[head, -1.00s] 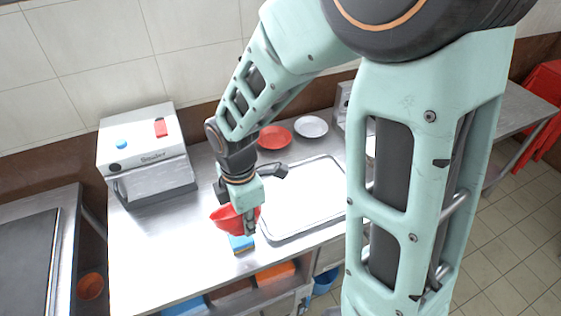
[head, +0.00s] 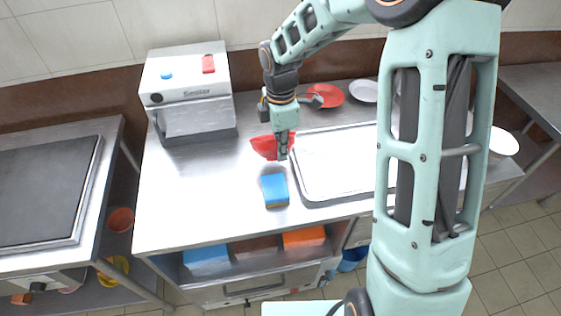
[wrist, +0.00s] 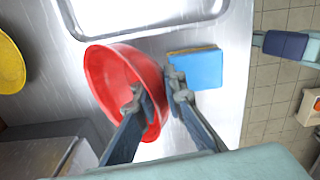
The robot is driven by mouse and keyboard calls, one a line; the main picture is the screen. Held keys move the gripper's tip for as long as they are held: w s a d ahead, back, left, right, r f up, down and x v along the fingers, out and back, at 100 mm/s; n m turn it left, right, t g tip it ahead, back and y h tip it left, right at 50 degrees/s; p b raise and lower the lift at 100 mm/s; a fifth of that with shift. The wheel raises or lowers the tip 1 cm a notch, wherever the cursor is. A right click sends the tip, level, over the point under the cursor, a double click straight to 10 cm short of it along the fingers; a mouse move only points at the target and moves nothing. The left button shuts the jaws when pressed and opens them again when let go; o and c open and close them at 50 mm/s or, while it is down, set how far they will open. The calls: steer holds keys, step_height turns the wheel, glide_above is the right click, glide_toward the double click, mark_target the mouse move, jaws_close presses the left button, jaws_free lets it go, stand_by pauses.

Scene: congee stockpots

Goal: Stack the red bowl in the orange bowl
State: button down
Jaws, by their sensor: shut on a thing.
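My gripper (head: 282,156) is shut on the rim of the red bowl (head: 264,147) over the steel counter. In the wrist view the red bowl (wrist: 112,75) has one finger inside its wall and one outside. I cannot tell how far the bowl is above the counter. A small orange-brown bowl (head: 121,220) sits low at the left, between the two counters. A yellow-orange round dish (wrist: 9,65) is cut off at the wrist view's left edge; I cannot tell whether this is the orange bowl. My arm may hide it in the head view.
A blue sponge (head: 275,188) lies in front of the bowl. A metal tray (head: 318,196) is to the right. A red plate (head: 327,96) and a white plate (head: 364,91) are behind. A boxy machine (head: 190,85) stands at back left. The counter's left front is clear.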

steer(key=f+b, duration=0.1)
steer(key=w+f+b, duration=0.1)
steer(key=f, duration=0.1)
steer(key=shift+f+b, duration=0.2)
steer(key=shift+b, duration=0.1)
steer(key=shift+f, duration=0.3)
steer(key=shift+s, duration=0.1)
steer(key=shift+f+b, duration=0.15)
steer(key=shift+b, duration=0.15)
steer(key=c, duration=2)
jaws_free()
